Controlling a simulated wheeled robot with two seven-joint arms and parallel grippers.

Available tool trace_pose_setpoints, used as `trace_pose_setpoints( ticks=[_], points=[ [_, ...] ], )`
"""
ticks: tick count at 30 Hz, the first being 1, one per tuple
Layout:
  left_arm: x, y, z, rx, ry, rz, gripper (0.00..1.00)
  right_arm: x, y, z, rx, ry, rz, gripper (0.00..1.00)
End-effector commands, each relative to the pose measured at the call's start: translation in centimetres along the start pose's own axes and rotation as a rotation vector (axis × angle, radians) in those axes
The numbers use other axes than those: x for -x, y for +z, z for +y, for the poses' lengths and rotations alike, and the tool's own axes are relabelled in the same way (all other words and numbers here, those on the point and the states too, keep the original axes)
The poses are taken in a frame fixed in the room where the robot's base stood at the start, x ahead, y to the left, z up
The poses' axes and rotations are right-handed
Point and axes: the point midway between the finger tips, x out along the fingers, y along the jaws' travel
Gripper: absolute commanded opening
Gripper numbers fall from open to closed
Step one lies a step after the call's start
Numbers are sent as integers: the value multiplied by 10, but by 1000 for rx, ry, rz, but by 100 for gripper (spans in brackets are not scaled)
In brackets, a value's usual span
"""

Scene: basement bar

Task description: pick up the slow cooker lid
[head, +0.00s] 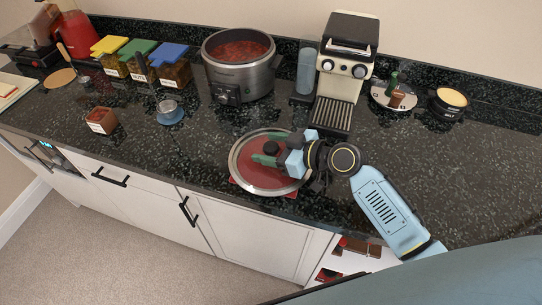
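The slow cooker lid (248,172) is a round, see-through disc with a pale metal rim and a dark knob (270,148). It is near the front edge of the counter, and red shows through and beneath it. My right gripper (272,149) reaches in from the right, its green fingers on either side of the knob. Whether they press on the knob is too small to tell. The gripper hides the lid's right part. The slow cooker (241,80) stands uncovered behind, filled with red food. My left gripper is out of view.
A coffee machine (346,62) stands behind my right gripper. To its right are a round tray (381,101) and a dark pot (447,103). Several lidded containers (172,70), a small box (101,121) and a blue-grey dish (171,116) are left. The counter (480,160) at right is clear.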

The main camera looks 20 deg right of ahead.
Motion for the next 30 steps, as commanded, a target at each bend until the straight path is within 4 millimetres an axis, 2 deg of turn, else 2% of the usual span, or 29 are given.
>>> trace_pose_setpoints(
  ticks=[2, 13, 22, 30],
  points=[
    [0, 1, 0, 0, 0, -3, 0, 0, 0, 0, 0, 0, 0, 51],
    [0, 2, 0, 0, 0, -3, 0, 0, 0, 0, -1, 0, 0, 2],
    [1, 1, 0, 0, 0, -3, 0, 3, -8, 1, 2, 1, 5, 2],
    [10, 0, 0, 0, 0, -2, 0, 20, -55, 0, 7, 1, 6, 2]
  ],
)
